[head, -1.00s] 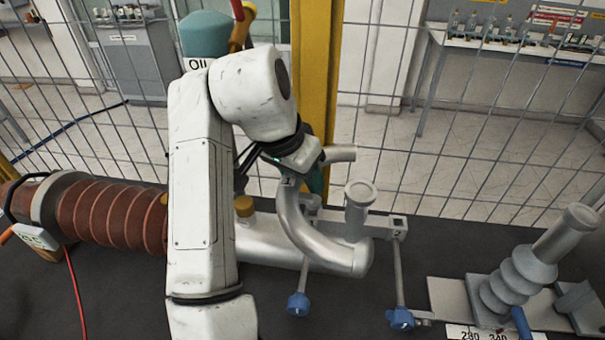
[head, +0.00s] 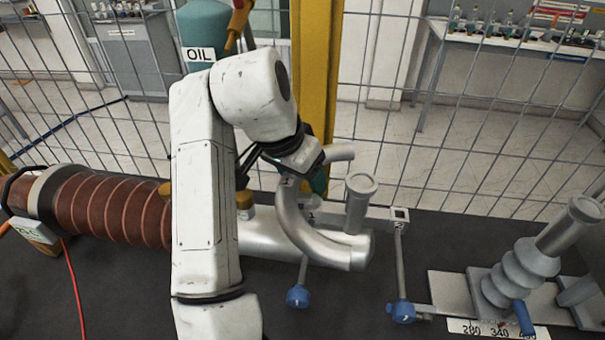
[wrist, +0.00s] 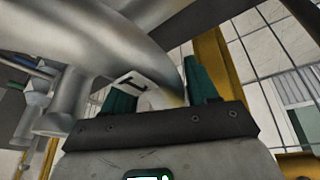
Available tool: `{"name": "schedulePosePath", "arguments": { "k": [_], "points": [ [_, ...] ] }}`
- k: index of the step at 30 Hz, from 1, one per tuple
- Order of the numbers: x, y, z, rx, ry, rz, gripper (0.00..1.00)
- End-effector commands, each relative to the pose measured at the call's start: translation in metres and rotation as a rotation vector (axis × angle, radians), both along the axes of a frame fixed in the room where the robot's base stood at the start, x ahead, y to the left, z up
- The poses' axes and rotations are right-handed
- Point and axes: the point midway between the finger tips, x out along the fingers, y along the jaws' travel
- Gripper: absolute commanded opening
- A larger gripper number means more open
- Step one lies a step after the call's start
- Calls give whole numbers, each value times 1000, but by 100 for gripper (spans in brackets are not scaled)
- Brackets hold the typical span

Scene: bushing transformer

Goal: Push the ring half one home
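The ring half (head: 291,215) is a thick, curved silver tube in the head view. Its lower end lies against the right end of a horizontal silver pipe (head: 262,242); whether it is fully seated I cannot tell. My gripper (head: 310,180) is at its upper part. In the wrist view my gripper (wrist: 160,92) has its two teal fingers on either side of silver metal with a white number tag (wrist: 130,81). The fingers look shut on the ring half, though the contact is partly hidden. A short curved silver tube end (head: 340,153) shows beyond my gripper.
A flanged upright tube (head: 357,205) stands right beside the ring half. Two blue-handled rods (head: 298,296) (head: 402,312) stick out toward the front. A ribbed grey insulator (head: 520,272) lies at right, a brown ribbed bushing (head: 115,210) at left. Wire fence (head: 465,150) stands behind.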

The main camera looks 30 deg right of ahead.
Motion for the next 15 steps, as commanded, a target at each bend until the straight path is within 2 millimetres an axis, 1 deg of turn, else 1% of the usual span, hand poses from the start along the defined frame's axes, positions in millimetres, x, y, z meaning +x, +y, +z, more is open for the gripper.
{"name": "schedulePosePath", "arguments": {
  "k": [1, 4, 11, 15],
  "points": [
    [0, 0, 0, 0, 0, 0, 63],
    [0, 0, 0, 0, 0, 0, 72],
    [0, 0, 0, 1, 0, 0, 72],
    [0, 3, 8, 1, 0, 0, 72]
  ]
}}
